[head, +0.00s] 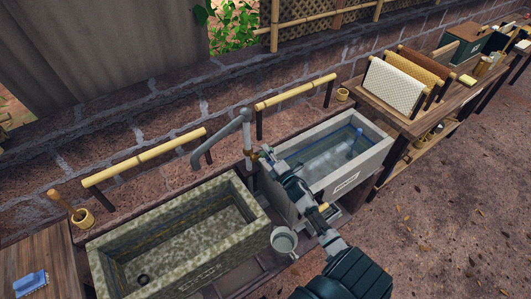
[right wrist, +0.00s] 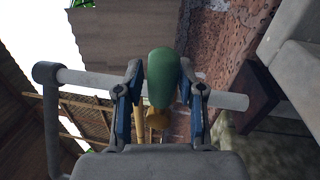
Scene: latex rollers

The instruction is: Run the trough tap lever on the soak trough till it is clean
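A grey curved tap pipe (head: 246,140) rises between two troughs, its spout (head: 197,160) hanging over the mottled left trough (head: 236,180). No water shows falling from it. A rounded green lever grip (right wrist: 163,78) with a brass part (right wrist: 157,118) below it shows in the right wrist view. My right gripper (head: 264,156) is at the tap, mostly covering the lever in the head view. In the right wrist view its fingers (right wrist: 160,85) stand apart on either side of the green grip, with little gap; firm contact cannot be told. My left gripper is out of view.
The pale right trough (head: 376,152) holds clear water and something blue. A small pale cup (head: 284,240) stands between the troughs. Bamboo rails (head: 145,158) run behind. A rack of sheets (head: 396,88) stands right.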

